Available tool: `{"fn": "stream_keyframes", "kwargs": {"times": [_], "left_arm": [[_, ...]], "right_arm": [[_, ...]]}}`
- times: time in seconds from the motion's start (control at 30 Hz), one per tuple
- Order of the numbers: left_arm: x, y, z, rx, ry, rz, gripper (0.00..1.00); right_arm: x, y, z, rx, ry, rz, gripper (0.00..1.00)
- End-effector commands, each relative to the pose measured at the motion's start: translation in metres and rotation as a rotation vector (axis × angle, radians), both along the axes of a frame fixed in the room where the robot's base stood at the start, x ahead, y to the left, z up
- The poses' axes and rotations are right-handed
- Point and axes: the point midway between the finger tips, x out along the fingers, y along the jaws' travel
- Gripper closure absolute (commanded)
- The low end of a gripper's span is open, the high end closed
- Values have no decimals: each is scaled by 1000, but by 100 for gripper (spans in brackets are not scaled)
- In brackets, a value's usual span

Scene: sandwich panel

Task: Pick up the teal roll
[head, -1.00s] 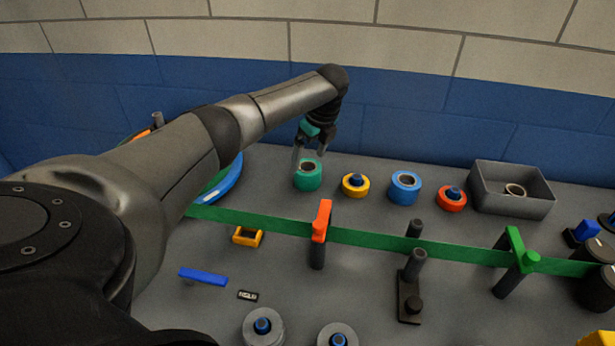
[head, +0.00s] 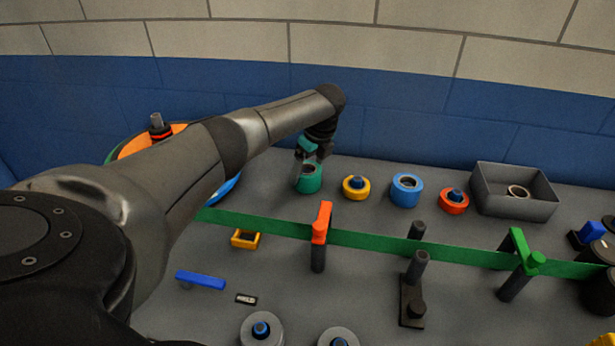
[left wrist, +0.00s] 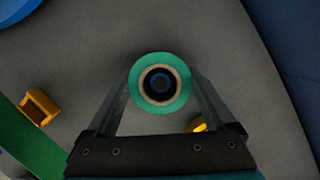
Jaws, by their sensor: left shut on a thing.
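The teal roll (head: 310,186) stands upright on the grey panel (head: 275,160) near its back edge, leftmost of a row of rolls. It looks to be at panel level in the head view; I cannot tell whether there is a small gap under it. In the left wrist view the roll (left wrist: 138,88) is seen from above, with a tan core and a dark bluish centre. The left gripper (left wrist: 162,85) is shut on it, one finger on each side. My right gripper is not in view.
To the right stand a yellow roll (head: 349,190), a blue roll (head: 407,194), an orange-red roll (head: 453,206) and a grey bin (head: 533,208). A green belt (head: 380,241) crosses in front. An orange bracket (head: 322,222) stands near the belt. The blue wall (head: 400,130) rises behind.

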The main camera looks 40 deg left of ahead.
Motion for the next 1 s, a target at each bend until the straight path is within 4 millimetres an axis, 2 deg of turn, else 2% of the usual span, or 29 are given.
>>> {"fn": "stream_keyframes", "kwargs": {"times": [0.03,0.2,0.57,0.77,1.0], "left_arm": [[0,0,0,0,0,0,55],[0,0,0,0,0,0,74],[1,0,7,0,-3,0,74],[1,0,32,1,-5,-1,74],[1,0,88,0,-6,-1,74]], "right_arm": [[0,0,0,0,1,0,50],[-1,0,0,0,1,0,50],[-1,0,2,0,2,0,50],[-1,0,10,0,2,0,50],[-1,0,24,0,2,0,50]]}}
